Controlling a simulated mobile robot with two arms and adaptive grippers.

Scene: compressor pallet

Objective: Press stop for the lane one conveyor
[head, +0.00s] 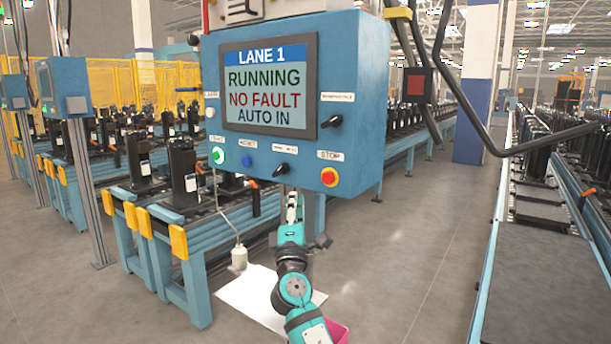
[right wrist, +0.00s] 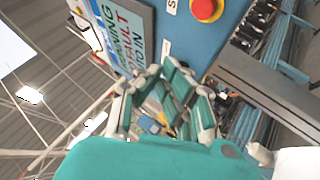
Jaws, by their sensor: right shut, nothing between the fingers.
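The blue lane one control box (head: 350,80) hangs in the middle of the head view. Its screen (head: 268,85) reads LANE 1, RUNNING, NO FAULT, AUTO IN. The red stop button (head: 329,177) with a yellow collar sits at the box's lower right, under a STOP label. It also shows at the top of the right wrist view (right wrist: 205,9). My right gripper (head: 291,194) is shut and empty at the box's lower edge, left of and below the stop button and apart from it. Its fingers show in the right wrist view (right wrist: 162,72). My left gripper is out of view.
A lit green button (head: 218,155), a blue button (head: 247,161) and black switches (head: 282,168) share the panel. A dark bent tube (head: 470,125) passes to the right of the box. Conveyors with black compressors stand behind and at the right. Open floor (head: 400,260) lies between them.

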